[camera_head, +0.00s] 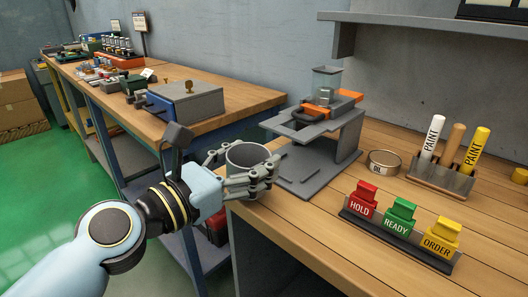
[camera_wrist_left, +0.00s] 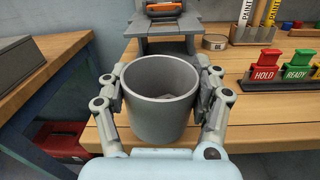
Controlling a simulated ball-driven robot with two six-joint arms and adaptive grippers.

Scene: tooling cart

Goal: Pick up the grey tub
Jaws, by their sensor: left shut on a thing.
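The grey tub (camera_head: 246,157) is an open round cup at the near left corner of the wooden bench in the head view. I cannot tell whether the tub's base touches the bench. My right gripper is not in view.
A grey stand with an orange clamp (camera_head: 346,96) stands just behind the tub. HOLD, READY and ORDER blocks (camera_head: 399,218) sit in a rack at right. Another bench (camera_head: 240,98) is at left.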

